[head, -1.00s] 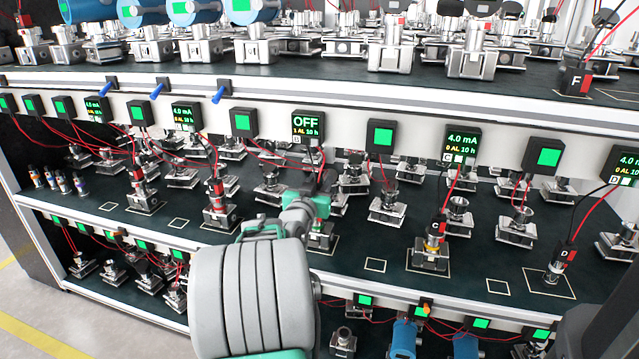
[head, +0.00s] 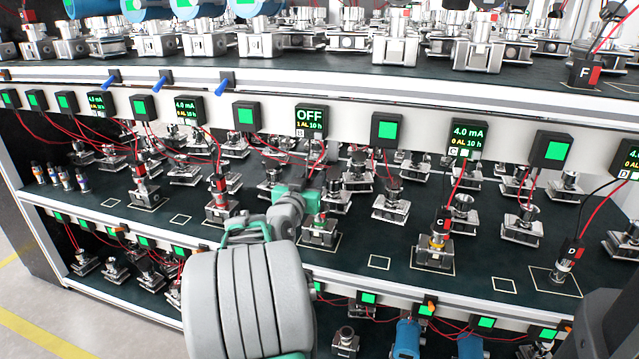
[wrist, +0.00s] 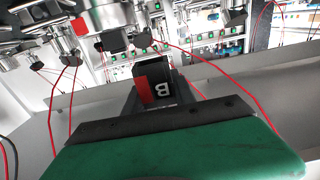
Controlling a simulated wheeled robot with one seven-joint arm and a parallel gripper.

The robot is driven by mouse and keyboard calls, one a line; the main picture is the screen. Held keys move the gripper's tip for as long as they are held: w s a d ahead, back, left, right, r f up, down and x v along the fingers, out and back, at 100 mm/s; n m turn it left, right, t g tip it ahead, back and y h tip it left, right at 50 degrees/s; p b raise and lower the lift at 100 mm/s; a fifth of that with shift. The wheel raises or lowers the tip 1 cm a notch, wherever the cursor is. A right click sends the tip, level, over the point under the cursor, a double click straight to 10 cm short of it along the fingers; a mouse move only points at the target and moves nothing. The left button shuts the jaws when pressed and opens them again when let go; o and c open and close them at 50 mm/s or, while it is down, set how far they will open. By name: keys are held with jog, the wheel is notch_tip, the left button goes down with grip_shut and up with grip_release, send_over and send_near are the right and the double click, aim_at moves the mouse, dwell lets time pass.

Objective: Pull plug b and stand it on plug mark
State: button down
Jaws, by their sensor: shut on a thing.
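Plug B (wrist: 161,90), a black block with a red side and a white letter B, sits between my gripper's dark fingers in the wrist view. In the head view my gripper (head: 316,182) is shut on it, above the silver transmitter (head: 320,232) under the display B (head: 310,120), which reads OFF.
Plug C (head: 441,222) stands on a transmitter at right, and plug D (head: 567,262) stands farther right. Other transmitters crowd behind. Red wires hang from the display rail (head: 350,131) near my gripper. Another empty square (head: 504,285) lies on the shelf.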

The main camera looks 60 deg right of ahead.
jog(key=w+a+b, duration=0.4)
jog(key=w+a, duration=0.1)
jog(key=w, duration=0.4)
jog(key=shift+w, duration=0.4)
jog(key=shift+b, duration=0.3)
jog(key=shift+f+b, duration=0.6)
jog(key=shift+f, duration=5.5)
jog(key=shift+f, duration=0.95)
jog(key=c, duration=0.9)
grip_release()
jog(key=shift+c, duration=0.2)
jog(key=shift+a, duration=0.15)
